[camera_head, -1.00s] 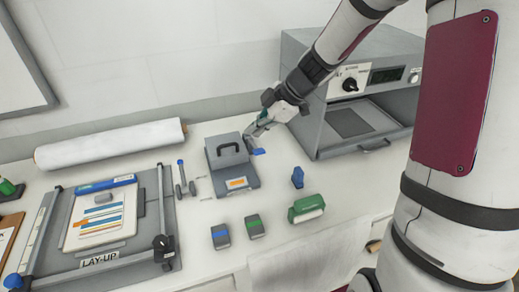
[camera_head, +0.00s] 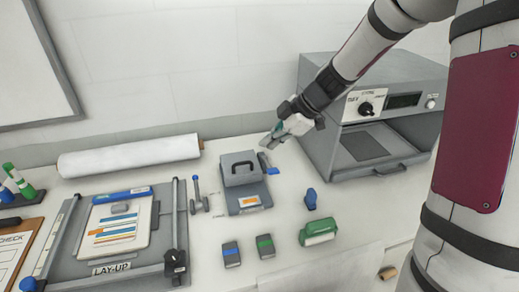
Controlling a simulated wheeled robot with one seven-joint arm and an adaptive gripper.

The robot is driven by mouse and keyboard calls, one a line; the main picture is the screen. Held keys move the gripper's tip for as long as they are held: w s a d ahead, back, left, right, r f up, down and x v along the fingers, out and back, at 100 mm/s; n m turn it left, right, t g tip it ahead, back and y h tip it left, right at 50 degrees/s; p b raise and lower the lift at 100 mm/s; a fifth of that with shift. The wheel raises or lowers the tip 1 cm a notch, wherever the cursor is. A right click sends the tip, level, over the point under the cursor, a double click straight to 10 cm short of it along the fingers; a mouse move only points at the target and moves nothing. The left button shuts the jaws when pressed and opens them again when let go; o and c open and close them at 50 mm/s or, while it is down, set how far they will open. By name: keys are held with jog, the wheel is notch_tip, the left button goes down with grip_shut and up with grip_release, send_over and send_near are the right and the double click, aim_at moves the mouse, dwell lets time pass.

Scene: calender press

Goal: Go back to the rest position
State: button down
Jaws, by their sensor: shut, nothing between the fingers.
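My gripper (camera_head: 271,141) is shut and empty. The fingertips are small in this view.
A grey oven-like machine (camera_head: 333,140) with an open front stands at the right, near my arm. A white roll (camera_head: 130,157) lies at the back left. A lay-up board (camera_head: 75,250) is at left.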

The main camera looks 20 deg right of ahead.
jog(key=s+a+r+m+h, duration=0.3)
jog(key=s+r+m, duration=0.3)
jog(key=s+r, duration=0.55)
jog(key=s+d+r+m+h, duration=0.1)
jog(key=s+m, duration=0.4)
jog(key=s, duration=0.3)
jog(key=s+d+r+m+t+h, duration=0.1)
jog(key=s+d+r+m, duration=0.1)
jog(key=s+m, duration=0.3)
jog(key=s, duration=0.4)
jog(key=shift+d+m+h, duration=0.3)
jog(key=shift+h, duration=0.1)
